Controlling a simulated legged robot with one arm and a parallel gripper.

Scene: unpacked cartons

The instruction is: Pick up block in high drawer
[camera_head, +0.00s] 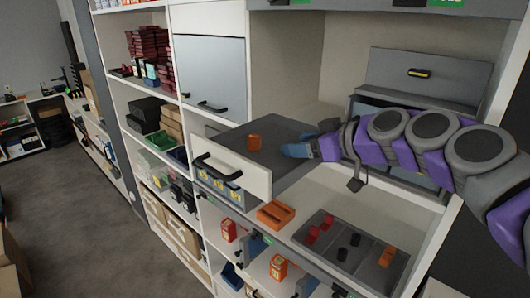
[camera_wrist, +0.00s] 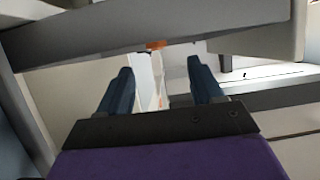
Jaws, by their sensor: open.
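An orange block (camera_head: 254,142) sits on the dark grey floor of the pulled-out high drawer (camera_head: 257,178), which has a white front and a black handle. My gripper (camera_head: 286,150) reaches in from the right, with its blue fingers pointing left toward the block and a gap between them. In the wrist view my gripper (camera_wrist: 160,66) shows two blue fingers spread apart with nothing held between them. A small orange patch shows beyond the fingertips there, under a grey edge; I cannot tell whether it is the block.
A closed cabinet door (camera_head: 212,72) is above left.

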